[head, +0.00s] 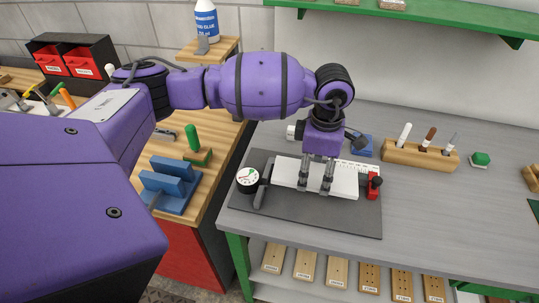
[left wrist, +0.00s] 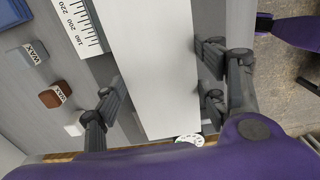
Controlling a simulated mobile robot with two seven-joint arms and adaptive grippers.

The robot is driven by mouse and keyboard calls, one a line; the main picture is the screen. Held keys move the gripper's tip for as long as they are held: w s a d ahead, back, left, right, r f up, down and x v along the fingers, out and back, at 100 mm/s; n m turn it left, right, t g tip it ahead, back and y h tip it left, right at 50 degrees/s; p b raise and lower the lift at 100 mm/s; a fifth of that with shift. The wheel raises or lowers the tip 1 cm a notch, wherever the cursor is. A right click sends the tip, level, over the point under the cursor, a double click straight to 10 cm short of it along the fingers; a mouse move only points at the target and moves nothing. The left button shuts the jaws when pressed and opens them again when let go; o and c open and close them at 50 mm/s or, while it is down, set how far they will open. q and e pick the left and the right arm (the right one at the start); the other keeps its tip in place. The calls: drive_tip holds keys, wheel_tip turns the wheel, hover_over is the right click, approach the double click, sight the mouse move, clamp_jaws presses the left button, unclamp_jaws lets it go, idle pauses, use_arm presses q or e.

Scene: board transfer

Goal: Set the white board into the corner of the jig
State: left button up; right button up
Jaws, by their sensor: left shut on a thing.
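The white board (head: 343,182) lies level over the dark grey mat (head: 310,220) of the jig. My left gripper (head: 316,188) points down and is shut on the board across its width. In the left wrist view the board (left wrist: 155,50) runs lengthwise between the fingers of this gripper (left wrist: 160,82). A dial gauge (head: 247,179) with a dark bar stands at the board's left end, and a red clamp (head: 375,186) at its right end. A ruler (head: 358,168) lies behind the board. I cannot tell whether the board rests on the mat.
A wooden rack (head: 418,156) with several sticks stands at the back right, near a green hexagonal piece (head: 480,160). Wax-labelled blocks (left wrist: 55,95) lie beyond the ruler in the wrist view. A wooden side bench with a blue fixture (head: 172,188) stands left. The bench's front right is clear.

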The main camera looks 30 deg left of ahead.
use_arm(q)
wheel_tip(320, 180, down, 4)
drive_tip(key=shift+s+f+b, duration=0.1)
drive_tip(key=shift+f+b, duration=0.05)
drive_tip(key=shift+b, duration=0.55)
drive_tip(key=shift+f, duration=0.35)
use_arm(e)
drive_tip(key=shift+s+d+f, duration=0.1)
drive_tip(key=shift+s+f, duration=0.15)
drive_tip(key=shift+f, duration=0.55)
